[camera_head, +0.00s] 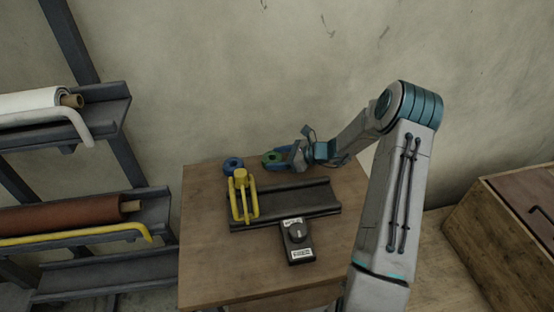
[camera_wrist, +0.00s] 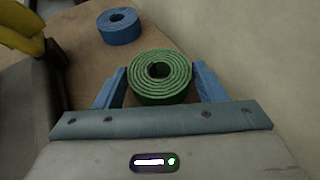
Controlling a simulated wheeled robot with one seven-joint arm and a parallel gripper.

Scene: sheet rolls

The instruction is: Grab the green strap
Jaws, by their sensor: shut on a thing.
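The green strap (camera_wrist: 160,92) is a coiled roll with a round hole in its middle. In the wrist view it sits between the two blue fingers of my gripper (camera_wrist: 158,86), which are shut on its sides. In the head view the green strap (camera_head: 272,159) is near the back edge of the wooden table, at the tip of my gripper (camera_head: 283,158). I cannot tell whether the strap touches the table or is lifted slightly.
A blue coiled strap (camera_head: 233,165) lies left of the green one, apart from it. A yellow clamp-like piece (camera_head: 241,196) stands on a dark rail (camera_head: 300,204). A black box with a knob (camera_head: 298,240) is in front. Racks with rolls (camera_head: 60,217) stand left.

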